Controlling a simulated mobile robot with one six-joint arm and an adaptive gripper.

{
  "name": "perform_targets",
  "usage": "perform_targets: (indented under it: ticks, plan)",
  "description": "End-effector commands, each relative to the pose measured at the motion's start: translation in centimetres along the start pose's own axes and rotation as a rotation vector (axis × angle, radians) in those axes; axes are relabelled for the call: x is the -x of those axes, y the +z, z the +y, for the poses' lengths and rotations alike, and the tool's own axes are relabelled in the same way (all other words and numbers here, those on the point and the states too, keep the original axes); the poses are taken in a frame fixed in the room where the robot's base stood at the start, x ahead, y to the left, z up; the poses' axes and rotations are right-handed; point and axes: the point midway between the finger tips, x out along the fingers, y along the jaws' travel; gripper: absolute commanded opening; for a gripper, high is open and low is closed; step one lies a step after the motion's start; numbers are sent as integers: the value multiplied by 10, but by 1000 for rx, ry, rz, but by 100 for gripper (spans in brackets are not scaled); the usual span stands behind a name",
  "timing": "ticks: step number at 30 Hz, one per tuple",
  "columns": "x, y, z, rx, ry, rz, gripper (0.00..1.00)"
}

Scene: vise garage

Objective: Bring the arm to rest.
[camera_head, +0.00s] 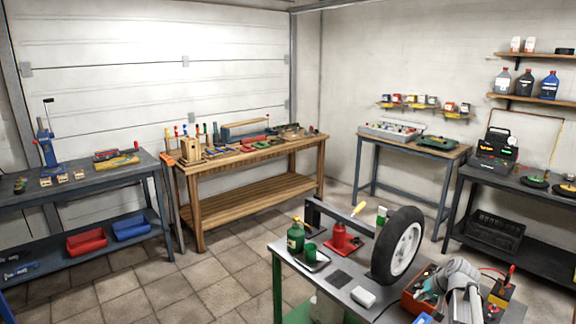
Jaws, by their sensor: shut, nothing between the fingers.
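Grey rounded parts that look like links of my arm (460,280) show at the bottom right, in front of the near workbench (325,283). They overlap a red toolbox (411,303) on that bench. I cannot make out my gripper or its fingertips in this view. No held object is visible.
A wooden bench (262,195) and grey benches stand along the walls. The tiled floor (200,277) between is clear.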

Motion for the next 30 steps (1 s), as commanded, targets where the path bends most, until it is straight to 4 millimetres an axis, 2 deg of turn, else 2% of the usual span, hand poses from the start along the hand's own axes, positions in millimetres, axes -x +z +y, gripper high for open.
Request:
perform_targets:
  ticks: [1, 3, 15, 24, 30]
  plan:
    - [0, 13, -18, 18, 10, -29, 0]
    - [-4, 27, -38, 40, 27, -67, 0]
    - [-6, 114, -130, 160, 155, -259, 0]
    - [6, 178, -177, 248, 275, -364, 0]
    - [14, 203, -192, 287, 333, -401, 0]
